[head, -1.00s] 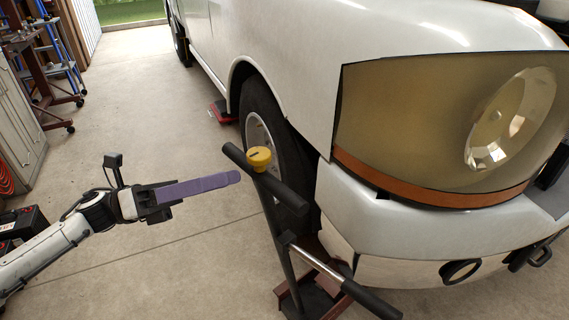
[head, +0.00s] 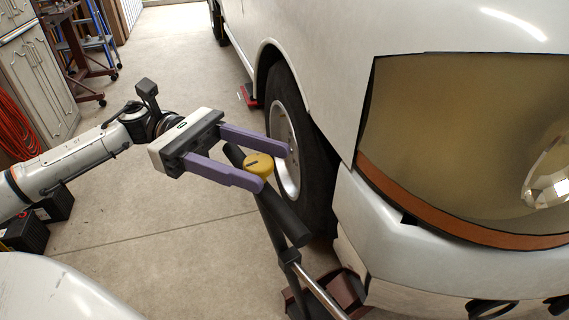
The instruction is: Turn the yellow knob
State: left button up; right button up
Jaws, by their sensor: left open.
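The yellow knob (head: 259,165) sits on top of a dark T-shaped handle of a floor jack (head: 284,215), beside the front wheel of the white vehicle. My left gripper (head: 275,168) comes in from the left with its two purple fingers spread apart. The knob shows between the fingers, near their tips. One finger passes on the far side and the other on the near side, covering part of the knob's lower edge. I cannot tell whether either finger touches it. My right gripper is not in view.
The white vehicle (head: 400,215) with its large headlight fills the right side, and its front wheel (head: 290,130) stands just behind the knob. Grey cabinets (head: 45,85) and a red hose (head: 15,125) stand at the left.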

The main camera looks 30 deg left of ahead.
aim_at(271, 166)
pick_arm(q)
jog(key=d, duration=0.4)
jog(key=shift+w+d, duration=0.15)
jog(key=shift+w, duration=0.1)
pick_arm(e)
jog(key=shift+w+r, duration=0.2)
pick_arm(q)
jog(key=c, duration=1)
jog(key=shift+c, duration=0.2)
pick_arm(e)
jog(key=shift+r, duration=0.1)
